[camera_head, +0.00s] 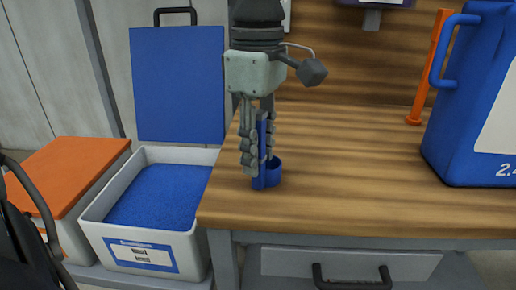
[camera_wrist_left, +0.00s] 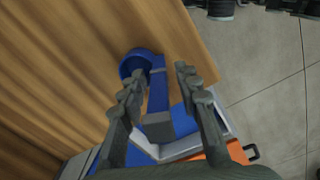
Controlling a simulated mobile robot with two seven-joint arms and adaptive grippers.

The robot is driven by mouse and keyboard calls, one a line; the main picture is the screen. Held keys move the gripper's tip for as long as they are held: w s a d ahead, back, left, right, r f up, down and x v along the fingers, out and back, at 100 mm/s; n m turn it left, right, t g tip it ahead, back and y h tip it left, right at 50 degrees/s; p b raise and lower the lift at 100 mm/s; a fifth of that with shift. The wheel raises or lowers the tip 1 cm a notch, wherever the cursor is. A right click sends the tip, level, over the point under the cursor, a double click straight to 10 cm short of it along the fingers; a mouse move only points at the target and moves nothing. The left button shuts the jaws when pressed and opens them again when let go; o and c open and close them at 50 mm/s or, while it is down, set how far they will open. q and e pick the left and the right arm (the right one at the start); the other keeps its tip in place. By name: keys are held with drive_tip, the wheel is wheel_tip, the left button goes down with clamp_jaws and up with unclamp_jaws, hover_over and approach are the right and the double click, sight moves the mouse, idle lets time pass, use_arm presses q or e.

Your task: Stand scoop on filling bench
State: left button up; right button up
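The blue scoop (camera_head: 273,172) stands upright on the wooden filling bench (camera_head: 340,207), near its left edge, with its cup at the bottom and its handle pointing up. In the left wrist view the scoop's cup (camera_wrist_left: 135,64) and handle (camera_wrist_left: 158,100) also show against the bench (camera_wrist_left: 60,60). My left gripper (camera_head: 259,160) points down around the handle. In the wrist view its fingers (camera_wrist_left: 161,75) are spread on both sides of the handle, with a clear gap on the right side. The cup's underside is hidden.
A grey bin (camera_head: 195,247) of blue granules, its blue lid (camera_head: 178,85) raised, stands left of the bench. An orange-lidded box (camera_head: 70,165) is beside it. A large blue jug (camera_head: 470,110) and an orange post (camera_head: 430,70) stand at the right. The middle bench is clear.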

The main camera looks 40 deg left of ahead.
sight(258, 112)
drive_tip(key=shift+s+d+f, duration=0.1)
drive_tip(key=shift+s+f, duration=0.1)
drive_tip(key=shift+s, duration=0.1)
use_arm(q)
drive_tip(key=shift+r, duration=0.5)
wheel_tip(258, 112, up, 11)
drive_tip(key=shift+f+p, duration=0.1)
drive_tip(key=shift+p, duration=0.4)
drive_tip(key=shift+r, duration=0.3)
use_arm(e)
wheel_tip(258, 112, down, 2)
drive_tip(key=shift+f, duration=0.15)
